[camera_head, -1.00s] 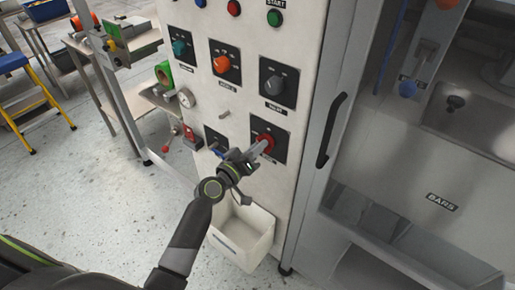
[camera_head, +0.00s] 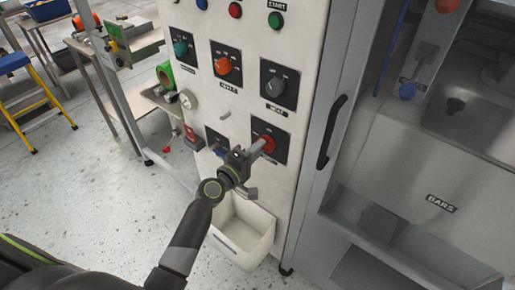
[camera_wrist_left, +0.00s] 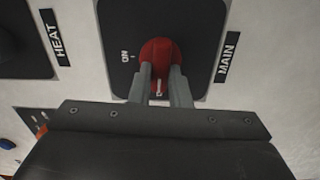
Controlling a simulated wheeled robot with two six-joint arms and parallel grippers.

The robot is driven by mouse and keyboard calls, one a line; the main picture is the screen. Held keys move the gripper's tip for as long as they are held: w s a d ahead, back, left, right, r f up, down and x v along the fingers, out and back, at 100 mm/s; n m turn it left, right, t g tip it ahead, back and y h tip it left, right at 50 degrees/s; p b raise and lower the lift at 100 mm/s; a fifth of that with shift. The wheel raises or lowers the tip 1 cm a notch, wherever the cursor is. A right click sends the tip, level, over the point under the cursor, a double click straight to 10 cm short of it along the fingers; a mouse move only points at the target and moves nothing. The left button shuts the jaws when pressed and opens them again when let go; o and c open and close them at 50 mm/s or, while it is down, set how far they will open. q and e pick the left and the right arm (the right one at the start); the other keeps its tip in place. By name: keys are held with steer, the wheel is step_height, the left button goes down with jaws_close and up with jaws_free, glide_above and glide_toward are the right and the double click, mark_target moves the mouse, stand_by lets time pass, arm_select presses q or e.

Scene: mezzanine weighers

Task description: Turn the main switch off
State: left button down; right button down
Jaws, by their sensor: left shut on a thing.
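The main switch is a red rotary knob (camera_head: 268,143) on a black plate, low on the right of the white panel. In the left wrist view the red knob (camera_wrist_left: 160,50) sits beside the MAIN label (camera_wrist_left: 227,57), with the ON mark (camera_wrist_left: 125,57) on its left. My left gripper (camera_head: 261,147) is at the knob, its fingers (camera_wrist_left: 161,85) shut on either side of it. A small pale mark shows between the fingers, away from ON. The fingers partly hide the knob. My right gripper is not in view.
Other knobs share the panel: orange (camera_head: 222,67), teal (camera_head: 180,47) and the grey HEAT knob (camera_head: 275,86). A white bin (camera_head: 256,249) hangs below. A black door handle (camera_head: 331,131) stands to the right.

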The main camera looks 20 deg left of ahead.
arm_select(q)
steer(key=shift+n, duration=0.4)
steer(key=c, duration=1.4)
jaws_free()
steer(key=shift+o, duration=0.2)
steer(key=b+v, duration=0.3)
steer(key=v, duration=1.4)
steer(key=shift+s+b, duration=0.2)
steer(key=shift+b, duration=0.15)
steer(key=shift+a, duration=0.1)
